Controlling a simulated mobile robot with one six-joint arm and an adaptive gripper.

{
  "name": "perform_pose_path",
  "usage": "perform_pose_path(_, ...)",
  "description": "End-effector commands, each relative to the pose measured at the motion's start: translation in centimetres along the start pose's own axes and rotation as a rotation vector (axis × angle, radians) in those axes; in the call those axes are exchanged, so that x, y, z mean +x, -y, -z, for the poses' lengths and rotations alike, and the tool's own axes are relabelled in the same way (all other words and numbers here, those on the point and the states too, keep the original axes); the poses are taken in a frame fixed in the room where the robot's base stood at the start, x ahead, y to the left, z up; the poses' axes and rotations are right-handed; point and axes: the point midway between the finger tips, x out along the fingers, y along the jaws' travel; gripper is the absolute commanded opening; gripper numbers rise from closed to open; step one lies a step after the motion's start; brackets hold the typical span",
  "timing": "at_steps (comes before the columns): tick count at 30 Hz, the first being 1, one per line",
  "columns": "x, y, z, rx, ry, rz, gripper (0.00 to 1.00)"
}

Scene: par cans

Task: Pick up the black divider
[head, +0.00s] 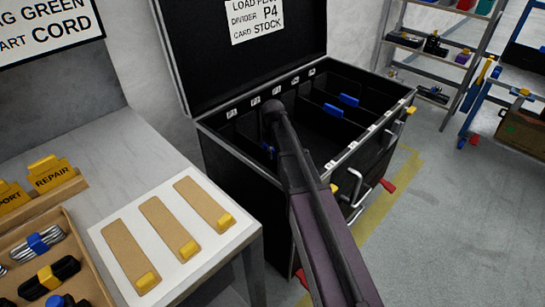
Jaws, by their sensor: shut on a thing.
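The open black case (236,152) stands in the middle, with its lid raised at the back. Inside it are black divider panels with blue grips: one blue grip (349,100) and another (333,110) show at the right, on upright dark panels. My arm reaches from the bottom over the case's front edge to a rounded end above the left part of the case. My gripper is not visible; arm and case hide that area. Whether a divider is held cannot be seen.
A label sheet (256,17) on the lid reads "DIVIDER P4". A grey table (135,150) at left holds a white board (104,243) with three tan strips, and a tray of cables (85,263). Shelves (421,51) and a blue-framed cart (468,112) stand right. Floor right is open.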

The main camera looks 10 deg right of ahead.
Motion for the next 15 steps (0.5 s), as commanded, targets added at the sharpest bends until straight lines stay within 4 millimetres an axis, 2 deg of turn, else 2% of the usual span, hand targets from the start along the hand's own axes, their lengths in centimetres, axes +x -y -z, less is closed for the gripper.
perform_pose_path(8, -1.5, 0.0, 0.0, 0.000, 0.000, 0.000, 0.00)
perform_pose_path(15, -3.7, 0.0, 0.0, 0.000, 0.000, 0.000, 0.00)
